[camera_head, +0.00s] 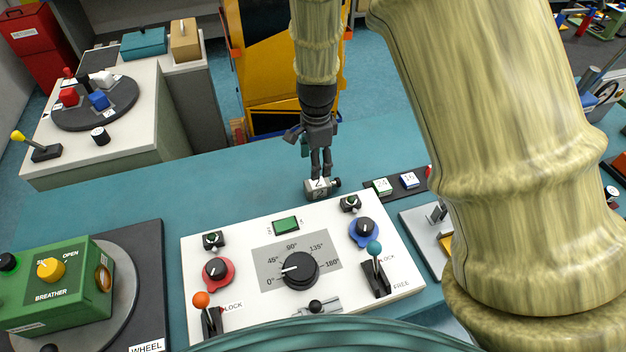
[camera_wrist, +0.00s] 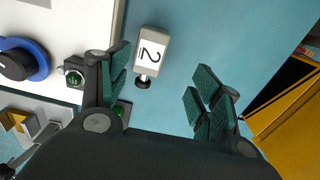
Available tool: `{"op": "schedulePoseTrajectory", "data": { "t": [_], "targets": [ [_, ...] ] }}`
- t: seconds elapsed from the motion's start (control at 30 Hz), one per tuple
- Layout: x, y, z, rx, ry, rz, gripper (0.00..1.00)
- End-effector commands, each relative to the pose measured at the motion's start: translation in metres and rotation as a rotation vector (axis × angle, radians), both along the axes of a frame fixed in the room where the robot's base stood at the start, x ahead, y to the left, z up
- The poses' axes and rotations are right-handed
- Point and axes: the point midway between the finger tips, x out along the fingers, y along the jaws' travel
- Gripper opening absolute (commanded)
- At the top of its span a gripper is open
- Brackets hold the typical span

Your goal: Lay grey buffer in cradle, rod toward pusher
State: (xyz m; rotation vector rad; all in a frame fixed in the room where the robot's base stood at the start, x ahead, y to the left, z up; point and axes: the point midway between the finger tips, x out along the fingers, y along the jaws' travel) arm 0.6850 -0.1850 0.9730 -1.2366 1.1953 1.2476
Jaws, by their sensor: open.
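The grey buffer (camera_head: 317,189) lies on the teal bench just behind the white control panel. It bears a white label with a "2", and its short black-tipped rod points right in the head view. In the wrist view the buffer (camera_wrist: 151,45) lies with its rod toward the picture's bottom. My gripper (camera_head: 321,172) is open above the buffer, fingers pointing down. In the wrist view the buffer is nearer the left finger of my gripper (camera_wrist: 163,85); nothing is held. I cannot identify the cradle or pusher for certain; a white plate with metal brackets (camera_head: 437,213) is partly hidden by my arm.
The white control panel (camera_head: 235,243) with knobs and levers stands close in front of the buffer. A dark strip with small blocks (camera_head: 397,184) lies to its right. A green box (camera_head: 60,290) is at lower left. Bench left of the buffer is clear.

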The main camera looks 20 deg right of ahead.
Motion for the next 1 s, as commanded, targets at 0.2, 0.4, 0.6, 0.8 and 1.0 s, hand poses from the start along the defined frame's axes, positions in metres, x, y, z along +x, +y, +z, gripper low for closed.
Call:
{"op": "schedulePoseTrajectory", "data": {
  "t": [0.2, 0.4, 0.6, 0.8, 1.0],
  "targets": [
    [0.003, 0.002, -0.027, 0.001, 0.007, 0.003, 0.64],
    [0.014, 0.003, -0.048, 0.0, 0.017, 0.004, 0.64],
    [0.014, 0.001, -0.054, 0.0, 0.017, 0.002, 0.64],
    [0.01, -0.001, -0.071, 0.001, 0.02, 0.003, 0.64],
    [0.009, -0.001, -0.091, 0.001, 0.021, 0.004, 0.64]
  ]
}}
